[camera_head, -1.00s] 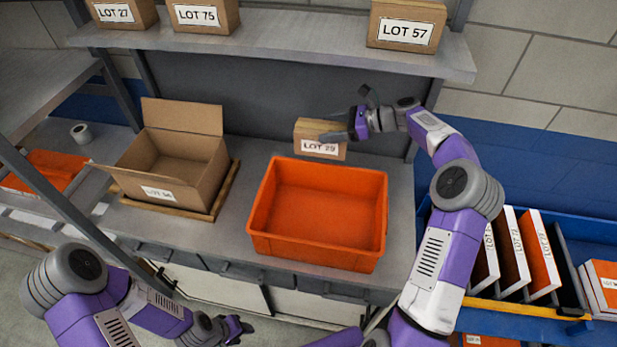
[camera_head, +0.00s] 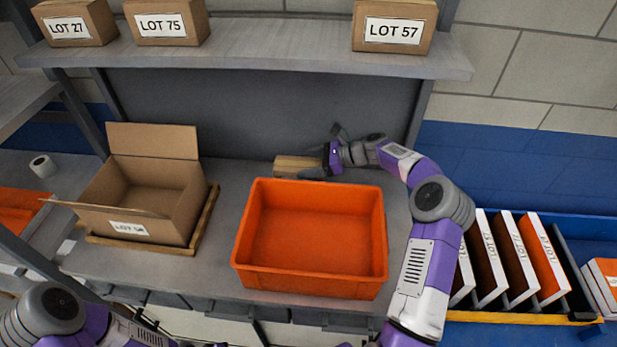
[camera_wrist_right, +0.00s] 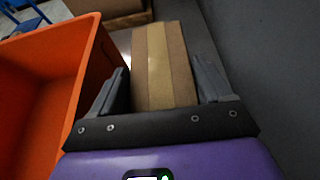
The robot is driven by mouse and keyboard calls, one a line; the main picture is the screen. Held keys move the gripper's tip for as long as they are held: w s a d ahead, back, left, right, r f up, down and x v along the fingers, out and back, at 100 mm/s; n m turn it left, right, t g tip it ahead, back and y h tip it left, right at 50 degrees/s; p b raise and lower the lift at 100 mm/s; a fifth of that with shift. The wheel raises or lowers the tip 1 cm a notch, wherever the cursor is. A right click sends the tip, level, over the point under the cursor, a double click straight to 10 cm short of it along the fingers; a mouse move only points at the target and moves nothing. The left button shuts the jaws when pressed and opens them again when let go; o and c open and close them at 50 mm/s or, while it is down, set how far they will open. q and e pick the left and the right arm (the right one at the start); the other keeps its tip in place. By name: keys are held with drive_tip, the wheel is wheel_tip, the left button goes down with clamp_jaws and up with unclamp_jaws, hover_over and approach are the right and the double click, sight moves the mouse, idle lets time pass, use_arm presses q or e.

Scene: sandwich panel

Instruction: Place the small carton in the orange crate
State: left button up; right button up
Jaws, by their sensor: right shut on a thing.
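The small carton (camera_head: 297,166) is a brown box with a lighter tape strip, behind the back rim of the orange crate (camera_head: 310,283). In the head view its lower front is hidden by the crate. My right gripper (camera_head: 326,161) reaches it from the right and is shut on it. In the right wrist view the carton (camera_wrist_right: 165,68) sits between the two grey fingers, with the crate (camera_wrist_right: 45,85) to its left. I cannot tell whether the carton touches the bench. The crate is empty. My left gripper is out of view, below the frame.
An open cardboard box (camera_head: 145,198) stands on a wooden tray left of the crate. The shelf (camera_head: 270,50) above carries several labelled boxes, including LOT 57 (camera_head: 394,28). A blue rack (camera_head: 572,250) with upright folders stands at the right.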

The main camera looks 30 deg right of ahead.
wheel_tip(320, 180, down, 4)
drive_tip(key=shift+r, duration=0.25)
drive_tip(key=o, duration=1.1)
drive_tip(key=v, duration=1.1)
drive_tip(key=p+x, duration=0.5)
drive_tip(key=x, duration=0.6)
drive_tip(key=shift+w+a+f, duration=0.15)
drive_tip(key=shift+a+f, duration=0.05)
drive_tip(key=shift+a, duration=0.1)
